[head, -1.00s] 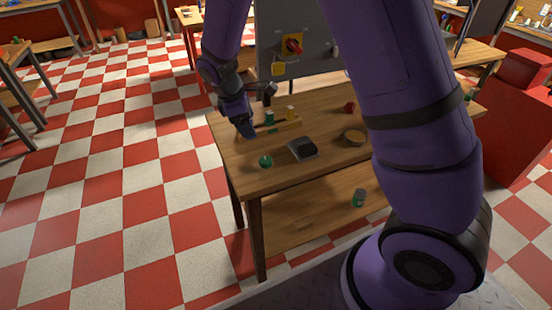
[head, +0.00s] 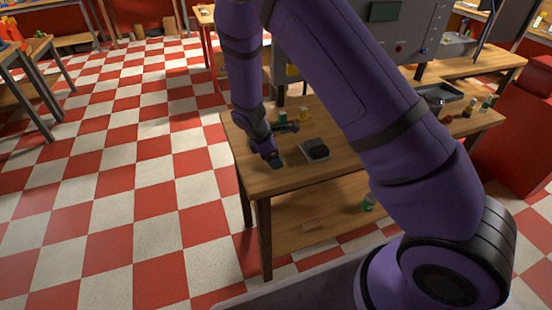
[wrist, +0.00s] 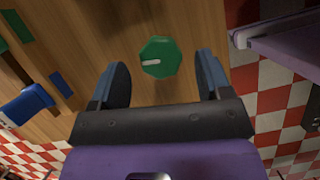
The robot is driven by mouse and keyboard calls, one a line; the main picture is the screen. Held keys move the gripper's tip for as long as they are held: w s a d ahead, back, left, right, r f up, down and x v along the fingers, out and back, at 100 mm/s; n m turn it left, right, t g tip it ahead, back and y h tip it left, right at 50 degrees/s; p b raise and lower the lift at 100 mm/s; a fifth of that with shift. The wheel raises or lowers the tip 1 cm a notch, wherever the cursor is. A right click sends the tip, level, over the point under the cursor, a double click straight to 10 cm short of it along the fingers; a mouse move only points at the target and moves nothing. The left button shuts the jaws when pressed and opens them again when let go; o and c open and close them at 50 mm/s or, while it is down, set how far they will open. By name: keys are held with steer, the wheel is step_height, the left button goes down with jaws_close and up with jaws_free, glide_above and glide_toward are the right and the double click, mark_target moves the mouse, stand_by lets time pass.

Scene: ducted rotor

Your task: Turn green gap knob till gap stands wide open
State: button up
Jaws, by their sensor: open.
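The green knob (wrist: 160,57) shows in the wrist view as a many-sided disc on the wooden table, with a white pointer mark aimed to the left. My gripper (wrist: 163,80) is open, with its two dark blue fingers on either side of the knob in the picture and a clear gap to each. I cannot tell how far above the knob the fingertips are. In the head view my gripper (head: 276,163) is over the table's near left part and hides the knob. I cannot make out a gap or its reading.
A black-topped grey block (head: 315,149) stands on the table (head: 300,180) right of my gripper. A green piece (head: 283,117) and a yellow piece (head: 303,115) stand behind. A blue block (wrist: 62,83) lies left of the knob. A grey panel (head: 400,45) rises behind.

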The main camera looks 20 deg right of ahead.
steer(key=shift+x, duration=0.95)
steer(key=c, duration=0.9)
